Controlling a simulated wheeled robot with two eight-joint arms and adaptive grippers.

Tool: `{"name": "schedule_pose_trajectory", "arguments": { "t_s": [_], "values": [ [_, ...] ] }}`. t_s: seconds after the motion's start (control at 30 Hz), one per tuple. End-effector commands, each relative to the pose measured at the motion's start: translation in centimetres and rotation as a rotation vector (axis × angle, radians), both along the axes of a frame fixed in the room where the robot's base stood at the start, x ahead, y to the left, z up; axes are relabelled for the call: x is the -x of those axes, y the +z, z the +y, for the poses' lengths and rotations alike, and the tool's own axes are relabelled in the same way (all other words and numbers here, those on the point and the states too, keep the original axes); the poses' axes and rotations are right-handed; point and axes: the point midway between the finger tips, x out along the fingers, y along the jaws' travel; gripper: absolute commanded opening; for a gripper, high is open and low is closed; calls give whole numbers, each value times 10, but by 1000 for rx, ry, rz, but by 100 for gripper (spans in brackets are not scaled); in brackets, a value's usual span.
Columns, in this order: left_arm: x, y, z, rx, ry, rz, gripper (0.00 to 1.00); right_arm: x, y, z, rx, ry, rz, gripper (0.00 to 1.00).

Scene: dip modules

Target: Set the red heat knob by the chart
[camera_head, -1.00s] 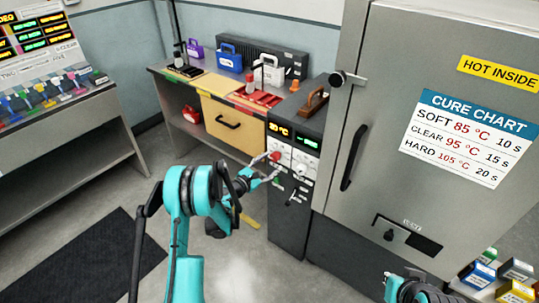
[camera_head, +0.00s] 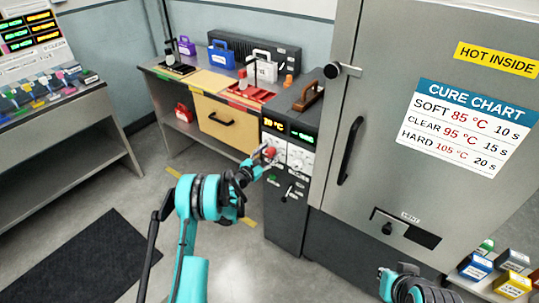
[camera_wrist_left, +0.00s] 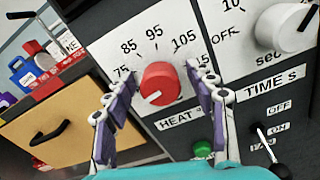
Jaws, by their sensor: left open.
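The red heat knob (camera_wrist_left: 160,82) sits on a white dial plate marked 75, 85, 95 and 105 in the left wrist view. A white mark on its face lies toward the lower left. In the head view the knob (camera_head: 269,152) is on the dark control panel. My left gripper (camera_wrist_left: 160,74) is open, with one finger on each side of the knob; I cannot tell whether they touch it. The cure chart (camera_head: 466,125) on the steel door reads SOFT 85 °C 10 s, CLEAR 95 °C 15 s, HARD 105 °C 20 s. My right arm shows partly at the bottom right.
A time knob (camera_wrist_left: 287,27) is right of the heat dial. A green button (camera_wrist_left: 202,149) and a toggle switch (camera_wrist_left: 262,132) sit below. Small displays (camera_head: 288,133) are above the dials. A bench with a drawer (camera_head: 221,120) stands left; the steel door (camera_head: 375,130) is right.

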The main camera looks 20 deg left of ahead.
Motion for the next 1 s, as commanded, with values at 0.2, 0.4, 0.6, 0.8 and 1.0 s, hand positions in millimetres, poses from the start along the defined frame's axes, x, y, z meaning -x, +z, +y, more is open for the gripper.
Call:
{"name": "schedule_pose_trajectory", "arguments": {
  "t_s": [0.2, 0.4, 0.6, 0.8, 1.0],
  "values": [
    [0, 0, 0, 0, 0, 0, 37, 0, 0, 0, 0, 0, 0, 0],
    [0, 0, 0, 0, 0, 0, 5, 0, 0, 0, 0, 0, 0, 0],
    [0, 0, 0, -12, 0, -4, 5, 0, 0, 0, 0, 0, 0, 0],
    [1, 0, 0, -78, 0, -28, 5, 0, 0, 0, 0, 0, 0, 0],
    [1, 0, 0, -212, 0, -77, 5, 0, 0, 0, 0, 0, 0, 0]
  ]
}}
